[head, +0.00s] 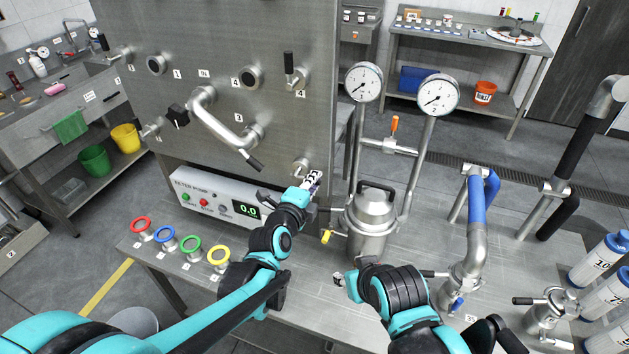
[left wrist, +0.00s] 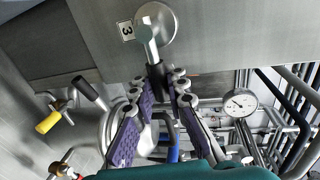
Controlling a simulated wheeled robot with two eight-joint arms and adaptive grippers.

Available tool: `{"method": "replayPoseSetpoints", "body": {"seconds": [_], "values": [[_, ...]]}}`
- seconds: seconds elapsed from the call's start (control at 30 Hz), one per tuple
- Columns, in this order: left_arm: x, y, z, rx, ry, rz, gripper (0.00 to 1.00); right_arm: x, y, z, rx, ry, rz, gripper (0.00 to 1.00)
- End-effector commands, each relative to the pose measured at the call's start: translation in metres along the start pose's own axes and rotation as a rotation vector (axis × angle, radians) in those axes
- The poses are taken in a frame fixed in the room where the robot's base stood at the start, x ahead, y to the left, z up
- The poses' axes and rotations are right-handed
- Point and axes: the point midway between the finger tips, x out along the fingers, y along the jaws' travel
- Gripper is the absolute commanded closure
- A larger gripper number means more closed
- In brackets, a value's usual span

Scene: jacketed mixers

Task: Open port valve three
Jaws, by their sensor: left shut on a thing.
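Port valve three (left wrist: 158,28) sits on the steel panel beside a label reading 3 (left wrist: 126,31) in the left wrist view. Its lever has a black grip (left wrist: 157,76) that lies between my left gripper's purple-padded fingers (left wrist: 160,92). In the head view my left gripper (head: 312,180) is at the panel's lower right corner, shut on the lever, with the valve body (head: 301,166) just above it. The fingers hide most of the lever there. My right gripper (head: 341,281) is low over the steel table, away from the panel; its jaw opening is unclear.
A pump box (head: 215,200) stands left of my left gripper. A steel vessel (head: 372,222) with two gauges (head: 363,82) stands close to its right. A blue-handled pipe (head: 476,215) rises farther right.

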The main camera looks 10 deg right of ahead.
Motion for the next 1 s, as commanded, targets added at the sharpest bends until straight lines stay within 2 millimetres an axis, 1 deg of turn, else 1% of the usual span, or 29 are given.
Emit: {"method": "replayPoseSetpoints", "body": {"seconds": [0.23,0.27,0.3,0.33,0.37,0.63,0.73,0.87,1.0], "values": [[0.000,0.001,0.000,0.004,0.001,0.002,1.00,0.000,0.000,0.000,0.000,0.000,0.000,0.60],[0.000,0.001,0.000,0.003,0.001,0.002,0.85,0.000,0.000,0.000,0.000,0.000,0.000,0.60],[0.000,0.001,0.000,0.003,0.001,0.003,0.74,0.000,0.000,0.000,0.000,0.000,0.000,0.60],[0.000,0.001,0.000,0.003,0.001,0.003,0.66,0.000,0.000,0.000,0.000,0.000,0.000,0.60],[0.000,0.001,0.000,0.003,0.001,0.002,0.64,0.000,0.000,0.000,0.000,0.000,0.000,0.60],[-0.001,0.001,0.000,0.001,0.001,0.001,0.64,0.000,0.000,0.000,0.000,0.000,0.000,0.60],[-0.006,0.000,0.000,0.002,0.000,0.001,0.64,0.000,0.000,0.000,0.000,0.000,0.000,0.60],[-0.026,0.000,0.000,0.000,0.001,0.001,0.64,0.000,0.000,0.000,0.000,0.000,0.000,0.60],[-0.057,0.001,0.000,0.000,0.000,0.002,0.64,0.000,0.000,0.000,0.000,0.000,0.000,0.60]]}}
